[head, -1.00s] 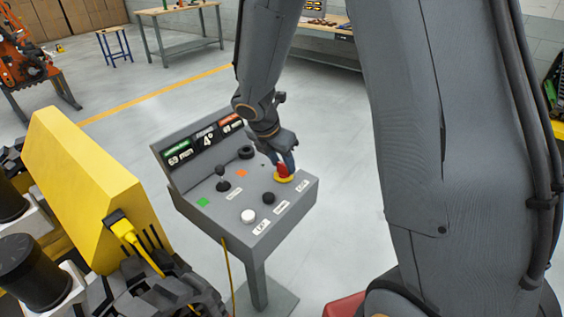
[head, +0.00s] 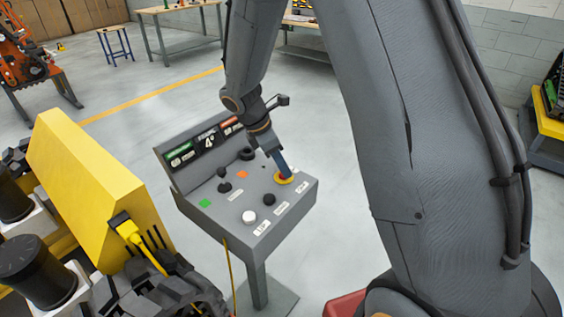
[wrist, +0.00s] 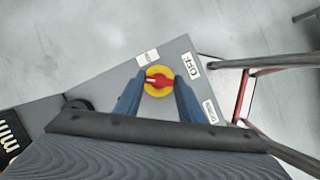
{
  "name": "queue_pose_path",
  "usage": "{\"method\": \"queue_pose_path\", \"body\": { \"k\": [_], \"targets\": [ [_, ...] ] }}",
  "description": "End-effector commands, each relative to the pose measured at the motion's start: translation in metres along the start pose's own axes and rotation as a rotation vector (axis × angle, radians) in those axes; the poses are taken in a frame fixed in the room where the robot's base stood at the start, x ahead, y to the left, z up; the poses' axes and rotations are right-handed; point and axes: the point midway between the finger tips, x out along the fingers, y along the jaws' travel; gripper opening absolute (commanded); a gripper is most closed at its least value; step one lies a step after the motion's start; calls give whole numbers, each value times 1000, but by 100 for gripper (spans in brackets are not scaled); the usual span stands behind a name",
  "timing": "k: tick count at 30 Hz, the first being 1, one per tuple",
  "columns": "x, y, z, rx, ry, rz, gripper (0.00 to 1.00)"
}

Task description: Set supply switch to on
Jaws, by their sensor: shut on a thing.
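The supply switch is a red rotary handle (wrist: 158,79) on a yellow round plate, on the sloped grey control panel (head: 262,225). In the head view its yellow plate (head: 285,181) shows at the panel's right side, with the handle mostly hidden by my gripper (head: 281,167). In the wrist view my gripper (wrist: 158,84) has one blue finger on each side of the handle and is shut on it. The handle lies roughly crosswise between the fingers, with a pale mark on it. An OFF label (wrist: 191,66) is to its right, and another label (wrist: 147,57) is above it, too small to read.
A yellow machine block (head: 90,190) stands to the left. The floor behind the panel is clear.

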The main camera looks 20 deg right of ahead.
Motion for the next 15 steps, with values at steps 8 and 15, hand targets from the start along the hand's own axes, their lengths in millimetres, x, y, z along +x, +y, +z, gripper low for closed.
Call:
{"method": "queue_pose_path", "body": {
  "k": [8,15],
  "targets": [
    [1,2,1,245,0,-102,14],
    [1,4,1,456,0,-189,14]
  ]
}}
